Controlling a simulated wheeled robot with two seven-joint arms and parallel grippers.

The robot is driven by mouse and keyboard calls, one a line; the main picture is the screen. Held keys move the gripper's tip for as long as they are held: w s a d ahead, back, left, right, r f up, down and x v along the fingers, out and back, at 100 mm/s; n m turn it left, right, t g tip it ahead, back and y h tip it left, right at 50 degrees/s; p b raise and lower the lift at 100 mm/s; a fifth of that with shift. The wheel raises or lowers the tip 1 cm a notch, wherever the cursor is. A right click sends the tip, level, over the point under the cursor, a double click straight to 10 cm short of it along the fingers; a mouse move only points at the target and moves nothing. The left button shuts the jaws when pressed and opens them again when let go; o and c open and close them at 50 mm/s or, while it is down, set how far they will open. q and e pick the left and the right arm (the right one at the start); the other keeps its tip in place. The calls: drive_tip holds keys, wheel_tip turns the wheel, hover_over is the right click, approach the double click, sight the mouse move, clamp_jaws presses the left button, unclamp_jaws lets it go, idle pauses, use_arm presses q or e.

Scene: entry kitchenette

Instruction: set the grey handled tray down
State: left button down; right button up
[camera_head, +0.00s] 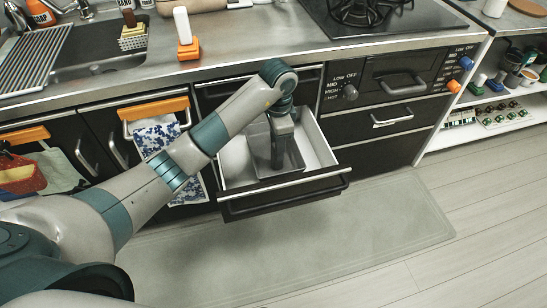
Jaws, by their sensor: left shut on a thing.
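The grey handled tray (294,158) is inside the open drawer (322,152), below the counter in the middle of the view. My left gripper (278,163) points down into the drawer and is shut on the tray. The gripper and wrist cover part of the tray, and its handle is hard to make out. I cannot tell whether the tray touches the drawer floor. My right gripper is not in view.
The drawer front (290,194) juts out over a grey floor mat (380,225). A patterned towel (157,138) hangs left of the drawer. The countertop (250,42) lies above.

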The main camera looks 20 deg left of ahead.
use_arm(q)
wheel_tip(320, 180, down, 7)
drive_tip(key=shift+f, duration=0.15)
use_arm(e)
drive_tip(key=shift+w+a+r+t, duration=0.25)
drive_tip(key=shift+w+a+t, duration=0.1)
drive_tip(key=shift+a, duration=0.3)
use_arm(q)
drive_tip(key=shift+w, duration=0.1)
drive_tip(key=shift+w+a, duration=0.25)
drive_tip(key=w+a, duration=0.2)
drive_tip(key=shift+w+b, duration=0.3)
drive_tip(key=shift+w, duration=0.1)
drive_tip(key=shift+s+d+f, duration=0.1)
drive_tip(key=shift+d+f, duration=0.05)
drive_tip(key=shift+f, duration=0.4)
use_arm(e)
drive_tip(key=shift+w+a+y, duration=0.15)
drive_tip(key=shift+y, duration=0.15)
use_arm(q)
drive_tip(key=shift+f, duration=0.15)
drive_tip(key=c, duration=1.4)
unclamp_jaws()
